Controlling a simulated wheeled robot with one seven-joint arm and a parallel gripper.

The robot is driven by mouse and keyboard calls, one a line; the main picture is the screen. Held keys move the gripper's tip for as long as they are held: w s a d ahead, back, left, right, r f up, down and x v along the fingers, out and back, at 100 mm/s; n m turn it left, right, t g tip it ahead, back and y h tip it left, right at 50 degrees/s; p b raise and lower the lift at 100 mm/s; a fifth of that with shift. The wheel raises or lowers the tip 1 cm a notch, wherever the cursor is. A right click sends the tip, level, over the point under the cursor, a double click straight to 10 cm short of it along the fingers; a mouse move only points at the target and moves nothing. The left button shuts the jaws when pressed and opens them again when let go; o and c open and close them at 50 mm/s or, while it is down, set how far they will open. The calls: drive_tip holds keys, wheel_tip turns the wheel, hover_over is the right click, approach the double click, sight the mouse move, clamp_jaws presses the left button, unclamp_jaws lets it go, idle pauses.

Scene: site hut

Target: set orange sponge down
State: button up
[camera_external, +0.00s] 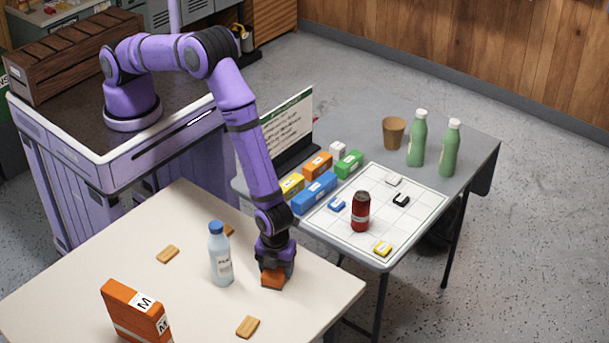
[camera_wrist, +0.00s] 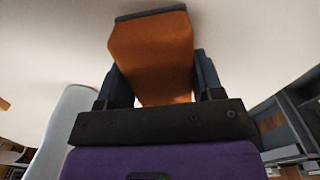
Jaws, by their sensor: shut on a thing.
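An orange sponge (camera_wrist: 152,55) with a dark grey layer along its far edge fills the top middle of the wrist view. My gripper (camera_external: 275,268) points down over the right part of the cream table (camera_external: 190,310). Its fingers (camera_wrist: 158,85) are shut on the sponge, one on each side. In the external view the sponge (camera_external: 272,280) shows just below the fingers, at or very near the table top. I cannot tell whether it touches the table.
A clear bottle with a blue cap (camera_external: 220,255) stands close left of my gripper. An orange box marked M (camera_external: 137,312) and small tan blocks (camera_external: 248,327) are on the same table. A grey table (camera_external: 465,150) with a gridded board (camera_external: 330,230), blocks and bottles stands behind right.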

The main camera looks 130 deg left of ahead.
drive_tip(key=o, duration=0.9)
drive_tip(key=s+a+r+n+t, duration=0.1)
drive_tip(key=s+r+n, duration=0.1)
drive_tip(key=r, duration=1.4)
drive_tip(key=s+a+r+n, duration=0.1)
drive_tip(key=s+r, duration=0.2)
drive_tip(key=r, duration=1.2)
drive_tip(key=s+a+r+n+t, duration=0.2)
drive_tip(key=s+a+r+n, duration=0.1)
drive_tip(key=s+r, duration=0.9)
drive_tip(key=s+a+r+n+t, duration=0.1)
drive_tip(key=s+r+n, duration=0.2)
drive_tip(key=s, duration=1.1)
drive_tip(key=s+a+r+n+t, duration=0.1)
drive_tip(key=s+r+n, duration=0.3)
drive_tip(key=s+r, duration=0.4)
drive_tip(key=shift+s+n, duration=0.3)
drive_tip(key=shift+s, duration=2.75)
